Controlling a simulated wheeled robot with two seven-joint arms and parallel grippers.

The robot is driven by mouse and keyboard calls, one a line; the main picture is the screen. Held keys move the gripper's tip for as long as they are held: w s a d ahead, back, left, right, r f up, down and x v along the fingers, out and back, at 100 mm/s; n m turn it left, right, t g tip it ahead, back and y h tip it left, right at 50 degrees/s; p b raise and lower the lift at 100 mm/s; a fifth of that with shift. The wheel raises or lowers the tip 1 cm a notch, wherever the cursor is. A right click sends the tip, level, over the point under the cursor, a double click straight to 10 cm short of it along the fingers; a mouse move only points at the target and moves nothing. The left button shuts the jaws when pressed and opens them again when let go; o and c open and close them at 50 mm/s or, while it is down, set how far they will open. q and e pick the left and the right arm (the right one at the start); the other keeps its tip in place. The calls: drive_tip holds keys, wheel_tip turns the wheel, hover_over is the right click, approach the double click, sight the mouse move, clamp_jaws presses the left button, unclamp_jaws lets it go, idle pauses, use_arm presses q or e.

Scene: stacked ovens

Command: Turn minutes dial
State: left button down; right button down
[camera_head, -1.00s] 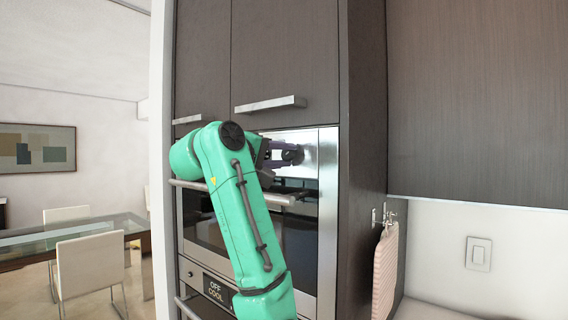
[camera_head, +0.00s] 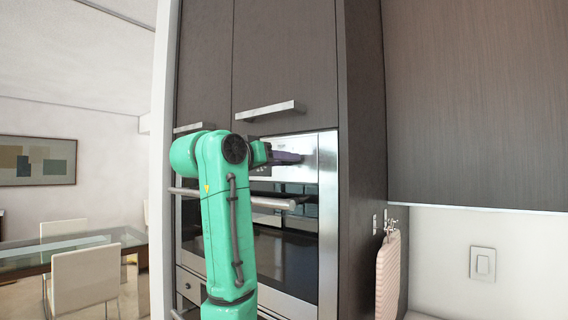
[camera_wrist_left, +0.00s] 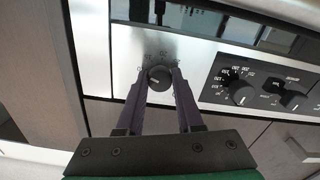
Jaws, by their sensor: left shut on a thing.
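The minutes dial (camera_wrist_left: 159,82), a small round black knob with tiny markings around its base, sits on the steel front panel of the upper oven (camera_head: 325,165). In the left wrist view my left gripper (camera_wrist_left: 160,76) has its two dark purple fingers on either side of the knob, shut on it. In the head view the same gripper (camera_head: 298,158) reaches across the panel from the left, and its fingers hide the knob. My right gripper is not in view.
In the left wrist view a black panel carries two more dials, one near (camera_wrist_left: 240,92) and one farther right (camera_wrist_left: 292,100). The oven door handle (camera_head: 273,203) runs below my gripper. A cupboard handle (camera_head: 268,111) is above.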

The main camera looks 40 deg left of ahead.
use_arm(q)
drive_tip(key=m, duration=0.4)
drive_tip(key=shift+f+m, duration=0.2)
drive_tip(key=shift+m, duration=0.2)
idle(0.4)
drive_tip(key=c, duration=0.5)
unclamp_jaws()
drive_tip(key=shift+c, duration=0.2)
drive_tip(key=shift+r, duration=0.15)
drive_tip(key=shift+s, duration=0.1)
drive_tip(key=s+b, duration=0.4)
drive_tip(key=s, duration=1)
drive_tip(key=shift+s+d, duration=0.15)
drive_tip(key=shift+s, duration=0.1)
